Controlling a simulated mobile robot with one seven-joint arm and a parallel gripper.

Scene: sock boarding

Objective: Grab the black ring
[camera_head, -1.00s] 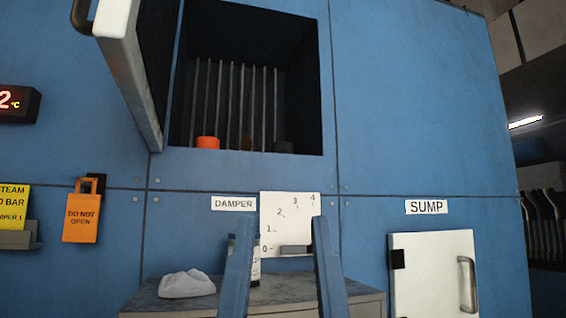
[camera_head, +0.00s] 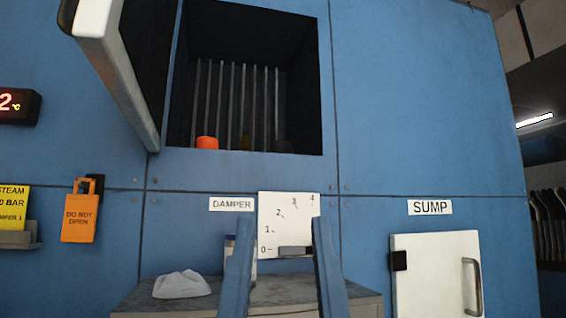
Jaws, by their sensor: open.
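A dark, short round item, seemingly the black ring (camera_head: 283,146), sits at the right front of the open dark compartment (camera_head: 326,85) in the blue wall. It is hard to make out against the dark interior. An orange ring (camera_head: 207,142) sits at the left front, and a dim brownish item (camera_head: 245,143) is between them, farther back. My gripper (camera_head: 280,222) shows as two blue fingers rising from the bottom edge, apart and empty. In the picture they are below the compartment, in front of the damper plate.
The compartment's white-edged door (camera_head: 118,75) stands open at left. Several upright grey bars (camera_head: 232,100) line the compartment. Below, a grey ledge (camera_head: 135,301) holds a white cloth-like lump (camera_head: 181,284) and a partly hidden bottle (camera_head: 229,244). A white sump door (camera_head: 432,275) is at lower right.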

